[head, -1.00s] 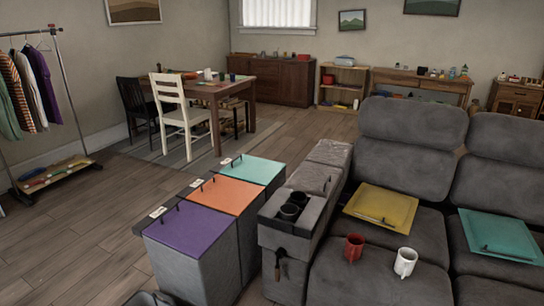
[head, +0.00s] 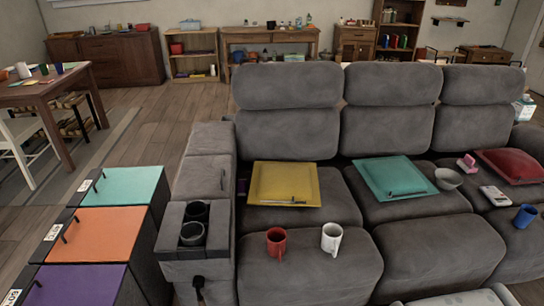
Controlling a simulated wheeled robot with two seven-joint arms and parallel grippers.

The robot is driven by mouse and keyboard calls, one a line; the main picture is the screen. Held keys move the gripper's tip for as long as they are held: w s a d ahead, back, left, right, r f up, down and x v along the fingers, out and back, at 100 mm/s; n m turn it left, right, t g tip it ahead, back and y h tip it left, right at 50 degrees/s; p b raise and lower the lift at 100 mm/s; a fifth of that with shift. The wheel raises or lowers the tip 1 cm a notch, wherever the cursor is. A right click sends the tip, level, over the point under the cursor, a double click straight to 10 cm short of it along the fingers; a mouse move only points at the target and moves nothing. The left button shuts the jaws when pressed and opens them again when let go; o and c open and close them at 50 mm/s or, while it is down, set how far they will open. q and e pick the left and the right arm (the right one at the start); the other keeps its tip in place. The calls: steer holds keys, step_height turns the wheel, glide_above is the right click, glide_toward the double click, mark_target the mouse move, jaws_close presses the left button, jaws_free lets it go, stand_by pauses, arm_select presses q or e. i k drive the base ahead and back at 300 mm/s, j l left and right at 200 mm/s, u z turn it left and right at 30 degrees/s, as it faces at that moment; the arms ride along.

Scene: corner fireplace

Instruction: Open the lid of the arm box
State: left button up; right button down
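The arm box is the long grey arm (head: 180,268) at the left end of the grey sofa. Behind its cup holders, its padded grey lid (head: 197,178) lies flat and looks shut. A small dark handle (head: 222,180) stands on the right side of the lid. The inside of the box is hidden. Neither of my grippers shows in the head view.
Two dark cup holders (head: 193,233) sit in the arm's front. Left of it stand bins with teal (head: 128,186), orange (head: 108,233) and purple lids. The sofa seats hold a yellow cushion (head: 270,184), a red mug (head: 276,243) and a white mug (head: 331,238).

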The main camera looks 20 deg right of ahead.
mark_target(206, 177)
steer(key=i+j+z, duration=0.35)
steer(key=z, duration=0.15)
steer(key=i+j+z, duration=0.45)
steer(key=i+j, duration=0.05)
steer(key=j, duration=0.1)
